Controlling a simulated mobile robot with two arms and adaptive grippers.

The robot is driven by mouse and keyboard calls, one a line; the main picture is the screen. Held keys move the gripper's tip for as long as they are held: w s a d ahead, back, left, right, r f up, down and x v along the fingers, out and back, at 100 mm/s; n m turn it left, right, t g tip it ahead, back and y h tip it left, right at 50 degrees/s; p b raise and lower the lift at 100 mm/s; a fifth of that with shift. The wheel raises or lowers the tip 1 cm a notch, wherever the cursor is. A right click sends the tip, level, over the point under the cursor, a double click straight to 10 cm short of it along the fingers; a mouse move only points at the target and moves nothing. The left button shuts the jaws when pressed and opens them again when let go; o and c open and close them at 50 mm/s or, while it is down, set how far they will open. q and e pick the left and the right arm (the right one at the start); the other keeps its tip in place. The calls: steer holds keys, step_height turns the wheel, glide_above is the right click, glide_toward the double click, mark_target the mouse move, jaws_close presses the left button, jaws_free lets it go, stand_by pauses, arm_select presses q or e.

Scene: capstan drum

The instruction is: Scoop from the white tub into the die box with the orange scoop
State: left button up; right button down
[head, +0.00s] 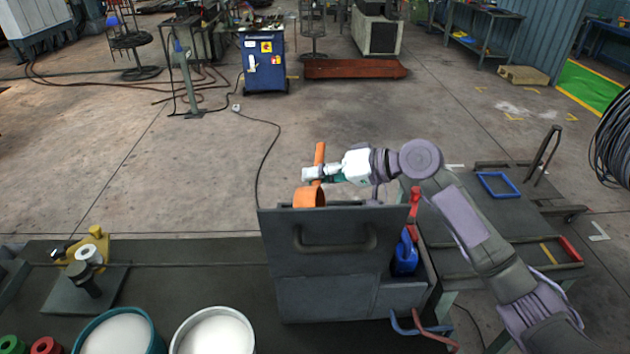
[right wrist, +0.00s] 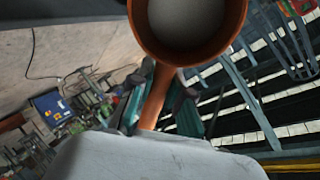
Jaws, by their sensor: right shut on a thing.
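The orange scoop (head: 309,197) is in my right gripper (head: 322,174), which is shut on its handle. In the right wrist view the scoop's cup (right wrist: 159,45) has pale grey-white material inside. The scoop is above the back edge of a dark grey box (head: 300,275) with a bar handle on its front. This may be the die box; I cannot tell for sure, and its inside is mostly hidden. The white tub (head: 172,345) stands at the bottom of the head view, full of white material, away from the scoop. My left gripper is not in view.
A teal tub (head: 160,345) of white material stands left of the white tub. A blue object (head: 404,256) sits at the grey box's right side. A dark fixture with a yellow part (head: 96,232) is at the left. A dark cart with a blue frame (head: 498,194) is at the right.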

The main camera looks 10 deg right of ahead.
steer(key=shift+s+d+t+y+b, duration=0.2)
steer(key=shift+d+t+y+b, duration=0.3)
steer(key=shift+b, duration=0.85)
steer(key=shift+r, duration=0.15)
steer(key=shift+r+b, duration=0.1)
steer(key=shift+b, duration=0.2)
stand_by(0.6)
steer(key=y+b, duration=0.1)
steer(key=b, duration=0.2)
steer(key=shift+t+y, duration=0.4)
stand_by(0.6)
